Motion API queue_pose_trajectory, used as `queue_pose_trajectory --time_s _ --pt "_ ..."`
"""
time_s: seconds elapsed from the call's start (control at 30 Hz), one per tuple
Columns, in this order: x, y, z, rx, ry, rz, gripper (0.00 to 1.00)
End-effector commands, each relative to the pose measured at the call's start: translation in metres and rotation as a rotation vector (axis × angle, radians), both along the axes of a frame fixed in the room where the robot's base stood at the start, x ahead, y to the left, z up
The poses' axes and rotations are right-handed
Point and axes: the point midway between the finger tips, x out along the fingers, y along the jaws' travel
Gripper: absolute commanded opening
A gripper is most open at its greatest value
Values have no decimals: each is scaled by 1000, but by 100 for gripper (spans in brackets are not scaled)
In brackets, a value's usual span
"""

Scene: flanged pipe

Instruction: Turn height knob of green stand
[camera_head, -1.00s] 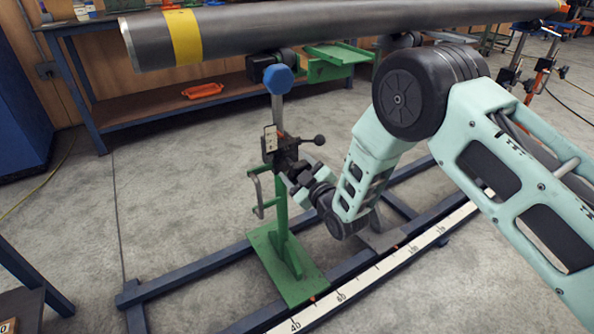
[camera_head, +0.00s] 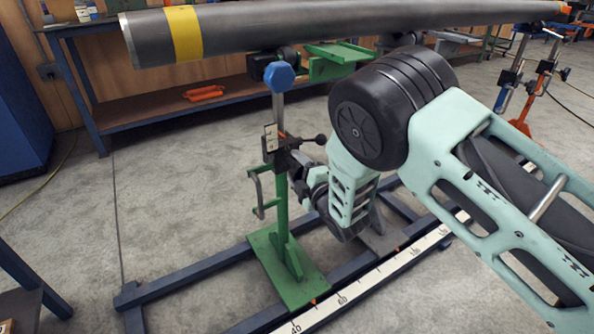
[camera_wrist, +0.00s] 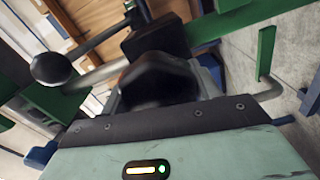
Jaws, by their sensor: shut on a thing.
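The green stand (camera_head: 281,212) stands upright, its green foot plate on the floor rail frame. A dark clamp block at mid-height carries a lever with a black ball end (camera_head: 320,139), pointing right; the ball also shows at the left of the wrist view (camera_wrist: 52,68). My gripper (camera_head: 298,170) is at the right side of this block, just below the lever, shut on the dark height knob. Dark rounded shapes fill the middle of the wrist view, and I cannot separate knob from fingers there. My wrist partly hides the grip in the head view.
A long grey pipe (camera_head: 330,30) with a yellow band lies above the stand. A blue knob (camera_head: 279,77) is near the stand's top. A green bracket handle (camera_head: 257,195) sticks out left. Blue floor rails with a white scale (camera_head: 385,272) run below.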

Motion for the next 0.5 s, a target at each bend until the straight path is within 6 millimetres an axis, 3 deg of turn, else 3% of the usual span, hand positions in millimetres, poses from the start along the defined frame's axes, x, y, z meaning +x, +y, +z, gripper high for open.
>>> queue_pose_trajectory --time_s 0.5 --pt "0 -2 -2 -50 -28 -2 39"
